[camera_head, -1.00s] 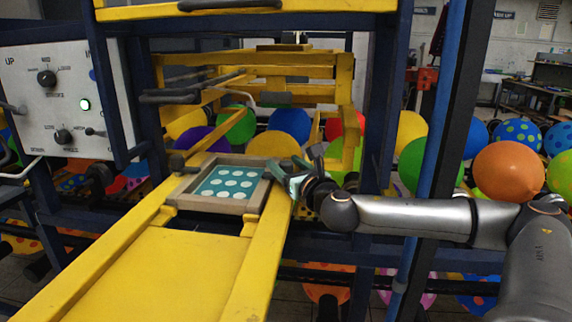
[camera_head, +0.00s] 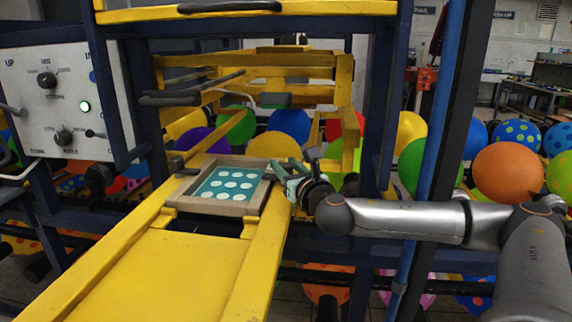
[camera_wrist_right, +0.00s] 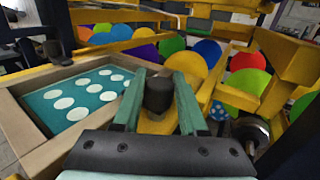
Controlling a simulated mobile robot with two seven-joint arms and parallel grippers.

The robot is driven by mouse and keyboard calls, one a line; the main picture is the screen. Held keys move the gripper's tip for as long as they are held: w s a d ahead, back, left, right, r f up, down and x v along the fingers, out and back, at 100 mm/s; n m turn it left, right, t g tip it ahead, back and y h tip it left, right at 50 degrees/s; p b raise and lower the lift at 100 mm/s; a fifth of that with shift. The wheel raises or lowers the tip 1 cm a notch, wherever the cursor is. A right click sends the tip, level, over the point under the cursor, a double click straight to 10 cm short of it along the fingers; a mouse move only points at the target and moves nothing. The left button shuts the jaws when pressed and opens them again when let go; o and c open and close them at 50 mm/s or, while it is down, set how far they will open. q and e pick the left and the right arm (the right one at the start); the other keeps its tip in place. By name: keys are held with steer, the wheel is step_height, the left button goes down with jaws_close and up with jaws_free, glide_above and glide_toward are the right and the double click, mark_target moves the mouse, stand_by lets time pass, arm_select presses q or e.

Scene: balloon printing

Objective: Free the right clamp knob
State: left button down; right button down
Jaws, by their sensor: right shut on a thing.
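The right clamp knob (camera_wrist_right: 158,92) is a dark, rounded knob at the right side of the wooden frame. In the wrist view it sits between the two green fingers of my right gripper (camera_wrist_right: 157,103), which is shut on it. In the head view my right gripper (camera_head: 284,172) reaches in from the right to the frame's right edge, and the knob is hidden there. The wooden frame (camera_head: 252,208) holds a teal screen with pale dots (camera_head: 228,184). The left clamp knob (camera_head: 177,163) is on the frame's other side. My left gripper is out of view.
Yellow press rails (camera_head: 262,262) run on both sides of the frame. A blue upright post (camera_head: 440,110) stands close to my right arm. A control panel (camera_head: 60,100) with a green light is on the left. Many balloons lie behind the press.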

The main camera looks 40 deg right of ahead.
steer(key=shift+a+r+m+g+h+p, duration=0.15)
steer(key=shift+m+g+h+p, duration=0.25)
steer(key=shift+m+h+p, duration=0.3)
steer(key=shift+w+m+g+h+p, duration=0.1)
steer(key=shift+m+g+h+p, duration=0.5)
steer(key=shift+h+p, duration=0.4)
steer(key=m+g+h+p, duration=0.2)
steer(key=h, duration=0.1)
steer(key=shift+m+g+h, duration=0.3)
steer(key=shift+m+g, duration=0.1)
steer(key=shift+m+g+h+p, duration=0.8)
steer(key=shift+g+p, duration=0.1)
steer(key=shift+p, duration=0.05)
steer(key=shift+c, duration=2.2)
jaws_free()
